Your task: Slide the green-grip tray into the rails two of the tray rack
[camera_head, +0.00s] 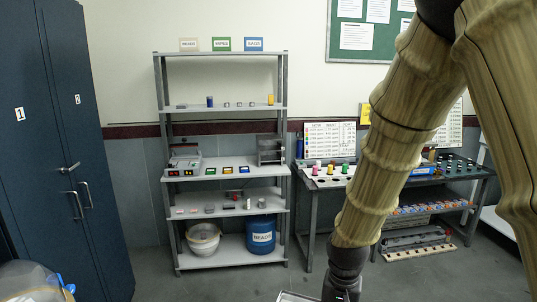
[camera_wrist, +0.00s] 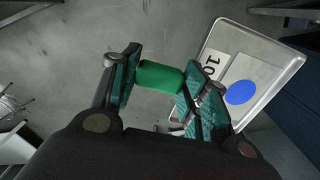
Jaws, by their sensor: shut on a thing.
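My gripper (camera_wrist: 160,82) is shut on the green grip (camera_wrist: 160,77), which sits between its two teal pads in the wrist view. A silver tray (camera_wrist: 281,47) with a raised rim lies to the right of the grip. It bears a white label reading "10" and a blue disc. A finger hides where the grip meets the tray. The tray is held above the floor, and its pale edge (camera_head: 296,297) shows at the bottom of the head view. A dark open-fronted rack (camera_head: 270,151) stands at the shelf's right end, apparently the tray rack. Its rails are too small to tell apart.
The grey shelf unit (camera_head: 232,178) holds a device (camera_head: 184,160), small colored trays, a white bucket (camera_head: 203,240) and a blue barrel (camera_head: 261,234). A workbench (camera_head: 310,190) stands right, blue lockers (camera_head: 75,150) left. The floor (camera_head: 160,270) before the shelf is clear.

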